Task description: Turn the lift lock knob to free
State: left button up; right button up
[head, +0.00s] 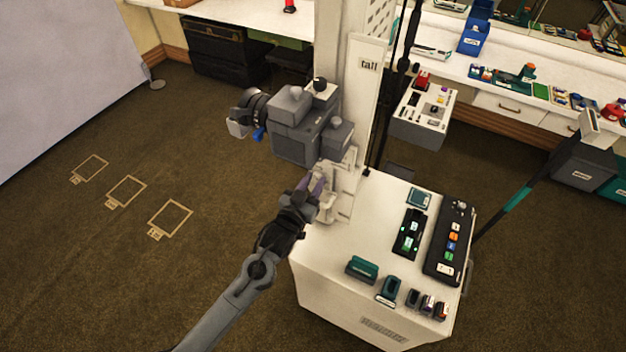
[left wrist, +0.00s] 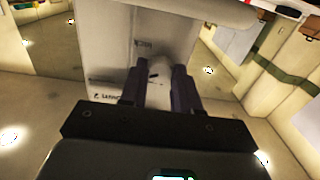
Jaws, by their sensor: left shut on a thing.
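My left gripper (head: 314,186) reaches from below to the white lift carriage (head: 346,190) on the column, just under the camera (head: 300,130). In the left wrist view, its two dark fingers (left wrist: 158,90) stand on either side of a pale, rounded lock knob (left wrist: 160,70) and are shut on it. The knob sits on a white panel (left wrist: 105,60) with small dark lettering above it and at lower left; the words are too blurred to read surely. The fingers hide the knob's sides. My right gripper is not in view.
A white console cart (head: 340,270) with dark button panels (head: 450,240) stands right of my left arm. A black pole (head: 395,90) rises beside the column (head: 340,30). A counter (head: 500,75) with small props runs along the back. The carpet at left is open, with taped outlines (head: 125,190).

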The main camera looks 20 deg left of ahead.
pick_arm(q)
jog(key=n+p, duration=0.3)
jog(key=n, duration=0.3)
jog(key=shift+r, duration=0.1)
jog(key=n+p, duration=0.1)
jog(key=n, duration=0.2)
jog(key=shift+n+h, duration=0.3)
jog(key=shift+n+p, duration=0.65)
jog(key=shift+n, duration=0.55)
jog(key=o, duration=1.1)
jog(key=shift+c, duration=0.2)
